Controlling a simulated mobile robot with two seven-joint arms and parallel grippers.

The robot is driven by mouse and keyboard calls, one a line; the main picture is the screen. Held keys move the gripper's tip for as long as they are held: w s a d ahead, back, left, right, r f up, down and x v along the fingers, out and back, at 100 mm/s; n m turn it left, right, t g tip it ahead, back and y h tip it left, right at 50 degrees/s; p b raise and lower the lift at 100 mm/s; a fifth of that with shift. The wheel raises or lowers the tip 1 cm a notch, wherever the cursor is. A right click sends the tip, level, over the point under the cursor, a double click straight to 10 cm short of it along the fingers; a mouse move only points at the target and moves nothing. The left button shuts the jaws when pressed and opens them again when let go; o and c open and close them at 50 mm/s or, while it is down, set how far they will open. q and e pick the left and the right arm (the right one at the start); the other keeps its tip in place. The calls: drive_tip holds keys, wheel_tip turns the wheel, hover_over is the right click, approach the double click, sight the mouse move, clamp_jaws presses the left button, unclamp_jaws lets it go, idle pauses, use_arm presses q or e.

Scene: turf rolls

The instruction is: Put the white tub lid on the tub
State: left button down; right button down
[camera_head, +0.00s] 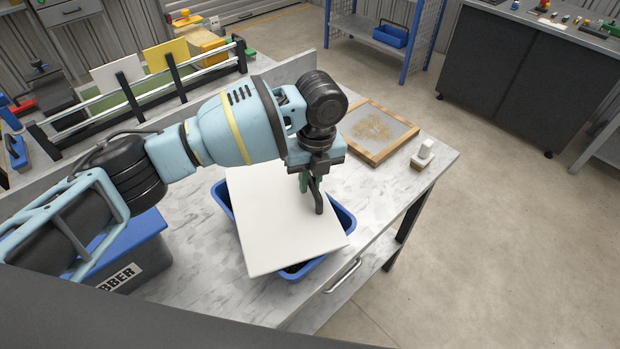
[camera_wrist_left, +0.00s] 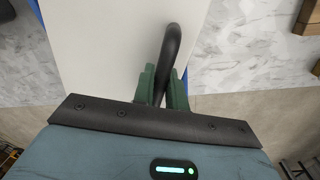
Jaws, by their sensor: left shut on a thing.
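The white tub lid (camera_head: 275,225) is a flat white panel with a black bar handle (camera_head: 319,200) near its right edge. The lid lies over the blue tub (camera_head: 222,197) on the bench, turned relative to it, so the tub's blue rim shows at the left, right and front corners. I cannot tell whether the lid rests on the rim or is just above it. My left gripper (camera_head: 311,188) is shut on the handle. In the left wrist view its green fingers (camera_wrist_left: 163,88) hold the black handle (camera_wrist_left: 170,50), with the white lid (camera_wrist_left: 100,45) beyond. My right gripper is out of view.
The marbled bench (camera_head: 190,285) has free room around the tub. A wood-framed screen (camera_head: 378,132) and a small white-handled brush (camera_head: 422,155) lie to the right. A dark bin with a blue lid (camera_head: 128,245) stands at the left. A rack with panels (camera_head: 150,90) is behind.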

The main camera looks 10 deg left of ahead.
use_arm(q)
drive_tip(key=c, duration=1.5)
unclamp_jaws()
drive_tip(key=shift+o, duration=0.3)
drive_tip(key=shift+r, duration=0.1)
wheel_tip(320, 180, up, 12)
drive_tip(key=d, duration=0.1)
drive_tip(key=shift+w, duration=0.25)
